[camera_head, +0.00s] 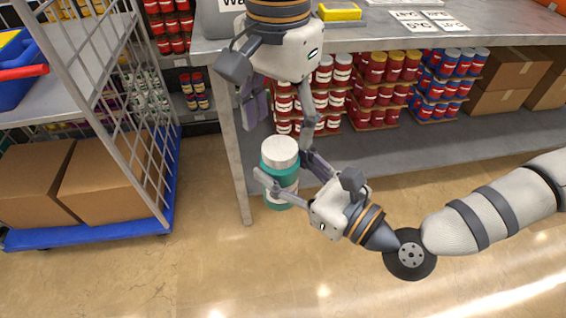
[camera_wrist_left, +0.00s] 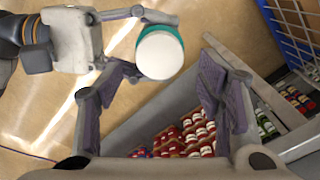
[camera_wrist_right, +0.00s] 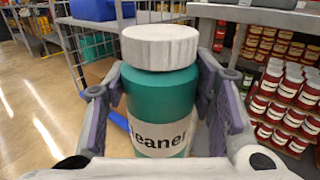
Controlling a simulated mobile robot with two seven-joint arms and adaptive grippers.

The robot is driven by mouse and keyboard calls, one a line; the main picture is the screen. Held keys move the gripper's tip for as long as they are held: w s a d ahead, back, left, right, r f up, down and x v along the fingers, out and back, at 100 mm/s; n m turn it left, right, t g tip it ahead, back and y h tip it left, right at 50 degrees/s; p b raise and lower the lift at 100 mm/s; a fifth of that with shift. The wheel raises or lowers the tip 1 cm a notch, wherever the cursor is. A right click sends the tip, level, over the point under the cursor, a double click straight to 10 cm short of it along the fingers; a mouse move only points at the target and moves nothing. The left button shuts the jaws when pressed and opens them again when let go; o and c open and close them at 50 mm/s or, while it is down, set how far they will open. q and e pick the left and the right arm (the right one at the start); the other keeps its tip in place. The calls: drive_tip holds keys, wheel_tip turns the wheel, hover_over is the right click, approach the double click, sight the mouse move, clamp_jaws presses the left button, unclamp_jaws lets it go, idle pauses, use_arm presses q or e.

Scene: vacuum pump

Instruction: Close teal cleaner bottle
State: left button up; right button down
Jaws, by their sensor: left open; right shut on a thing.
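The teal cleaner bottle (camera_head: 281,186) is held upright above the floor. Its white cap (camera_head: 280,152) sits on top; I cannot tell how tightly. My right gripper (camera_head: 285,172) is shut on the bottle's body; the right wrist view shows the teal bottle (camera_wrist_right: 160,103) between the pads and the white cap (camera_wrist_right: 159,46) above. My left gripper (camera_head: 279,105) is open, with its fingers pointing down above the cap. In the left wrist view the cap (camera_wrist_left: 160,55) lies beyond the open fingers, apart from them.
A grey table (camera_head: 385,40) with shelves of cans stands behind the bottle. A wire cart (camera_head: 85,110) with a blue base and cardboard boxes stands at the left. A yellow sponge-like item (camera_head: 339,11) lies on the tabletop. The floor (camera_head: 190,275) in front is clear.

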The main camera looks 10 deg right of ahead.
sight(280, 147)
use_arm(q)
drive_tip(key=shift+f, duration=2.15)
drive_tip(key=c, duration=1.2)
drive_tip(key=shift+m, duration=0.8)
drive_tip(key=o, duration=1.3)
wheel_tip(280, 147, up, 12)
